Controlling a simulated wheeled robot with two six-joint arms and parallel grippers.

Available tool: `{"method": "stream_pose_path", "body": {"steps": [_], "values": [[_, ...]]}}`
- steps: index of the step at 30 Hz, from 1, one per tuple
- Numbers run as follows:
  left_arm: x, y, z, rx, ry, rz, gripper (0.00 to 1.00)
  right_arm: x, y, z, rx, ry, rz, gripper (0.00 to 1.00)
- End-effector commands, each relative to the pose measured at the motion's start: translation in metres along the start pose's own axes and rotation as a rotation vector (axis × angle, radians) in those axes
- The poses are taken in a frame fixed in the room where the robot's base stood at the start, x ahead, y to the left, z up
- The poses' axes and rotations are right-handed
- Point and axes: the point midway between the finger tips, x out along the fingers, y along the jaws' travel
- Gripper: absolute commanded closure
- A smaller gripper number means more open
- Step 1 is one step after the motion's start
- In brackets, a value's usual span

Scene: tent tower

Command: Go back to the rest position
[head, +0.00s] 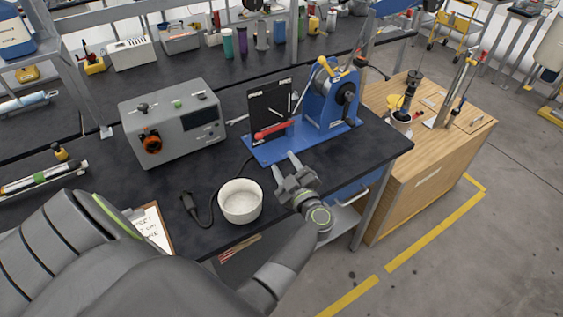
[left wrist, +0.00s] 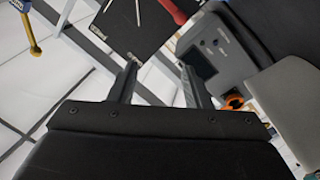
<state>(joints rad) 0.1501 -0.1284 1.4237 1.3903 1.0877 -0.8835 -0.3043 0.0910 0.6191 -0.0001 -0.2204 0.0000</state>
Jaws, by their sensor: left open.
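My left gripper (head: 285,164) is open and empty above the front edge of the black workbench (head: 215,175), just right of a white round bowl (head: 240,201). In the left wrist view its two fingers (left wrist: 161,78) are spread apart with nothing between them. A blue stand (head: 330,105) with a black panel (head: 268,108) and a red-handled tool (head: 273,130) is behind the gripper; contact between them does not show. My right gripper is not in view.
A grey box with an orange knob (head: 175,128) stands left of the stand. A black plug and cable (head: 190,203) lie beside the bowl. A clipboard (head: 152,228) is at the front edge. A wooden cabinet (head: 425,165) stands at right; the floor (head: 480,260) front right is clear.

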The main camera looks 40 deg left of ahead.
Motion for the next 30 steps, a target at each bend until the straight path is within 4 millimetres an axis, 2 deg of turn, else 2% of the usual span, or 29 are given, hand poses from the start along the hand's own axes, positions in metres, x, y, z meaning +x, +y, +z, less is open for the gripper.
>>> {"method": "stream_pose_path", "body": {"steps": [12, 20, 26, 30], "values": [[-0.001, 0.000, 0.001, 0.000, 0.000, 0.000, 0.56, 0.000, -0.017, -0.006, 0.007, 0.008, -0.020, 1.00], [-0.001, 0.001, -0.001, -0.002, -0.001, 0.014, 0.56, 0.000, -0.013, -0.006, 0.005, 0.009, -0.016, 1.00], [-0.001, 0.023, -0.013, -0.017, -0.030, 0.220, 0.56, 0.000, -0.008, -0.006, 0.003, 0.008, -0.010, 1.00], [-0.014, 0.046, -0.024, 0.003, -0.096, 0.462, 0.56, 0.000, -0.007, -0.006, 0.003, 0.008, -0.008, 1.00]]}}
